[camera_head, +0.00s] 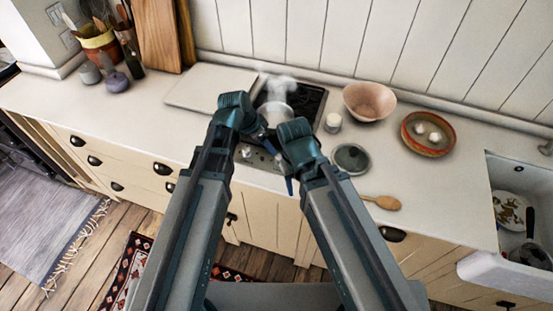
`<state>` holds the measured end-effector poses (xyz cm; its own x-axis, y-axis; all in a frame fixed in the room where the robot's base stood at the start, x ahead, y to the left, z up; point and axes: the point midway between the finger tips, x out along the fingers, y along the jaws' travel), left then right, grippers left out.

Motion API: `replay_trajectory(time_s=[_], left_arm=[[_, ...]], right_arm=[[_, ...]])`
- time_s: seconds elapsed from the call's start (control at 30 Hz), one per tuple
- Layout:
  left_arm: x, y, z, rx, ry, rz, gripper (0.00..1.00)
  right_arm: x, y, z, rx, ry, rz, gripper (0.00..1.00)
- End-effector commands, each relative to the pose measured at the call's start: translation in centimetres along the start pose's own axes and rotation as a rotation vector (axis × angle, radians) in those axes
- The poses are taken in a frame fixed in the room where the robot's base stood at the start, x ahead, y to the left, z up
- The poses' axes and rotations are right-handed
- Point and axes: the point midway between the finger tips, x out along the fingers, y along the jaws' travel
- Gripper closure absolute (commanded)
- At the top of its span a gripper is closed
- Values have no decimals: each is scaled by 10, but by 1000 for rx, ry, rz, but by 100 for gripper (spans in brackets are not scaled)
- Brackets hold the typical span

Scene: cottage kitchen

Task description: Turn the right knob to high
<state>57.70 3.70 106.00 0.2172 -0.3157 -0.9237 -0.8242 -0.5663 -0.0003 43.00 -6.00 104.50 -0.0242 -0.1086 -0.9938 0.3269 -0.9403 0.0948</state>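A small cooktop (315,103) is set in the counter, with a silver pot (277,113) steaming on it. Its front control panel (261,160) is partly covered by my arms. One pale knob (246,152) shows at the left of the panel. The right knob is not clearly visible; my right wrist and gripper cover that side. My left gripper (270,146) is over the panel between the two wrists. My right gripper (289,185) points down at the panel's right front edge. The fingers are too small and overlapped to tell open from shut.
A white jar (333,122), a pink bowl (369,101), a dark round lid (351,158) and a wooden spoon (382,202) lie right of the cooktop. A bowl of eggs (428,134) and a sink (480,266) are farther right. A pale board (208,88) lies left.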

Motion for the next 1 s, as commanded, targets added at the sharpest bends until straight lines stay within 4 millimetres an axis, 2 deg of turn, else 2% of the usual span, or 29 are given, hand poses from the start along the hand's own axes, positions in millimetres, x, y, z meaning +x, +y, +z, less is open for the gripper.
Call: replay_trajectory(time_s=[0.03,0.1,0.6,0.73,1.0], left_arm=[[14,-1,2,1,0,0,31],[25,-1,2,1,0,0,31],[97,-1,2,0,-1,0,31],[105,0,1,0,-1,0,31],[105,0,0,0,-1,0,31]], right_arm=[[14,-1,-1,-1,0,0,50],[24,-2,-1,-1,0,0,50],[90,-9,-5,1,0,0,50],[97,-9,-6,1,0,0,50],[96,-9,-6,1,0,0,50]])
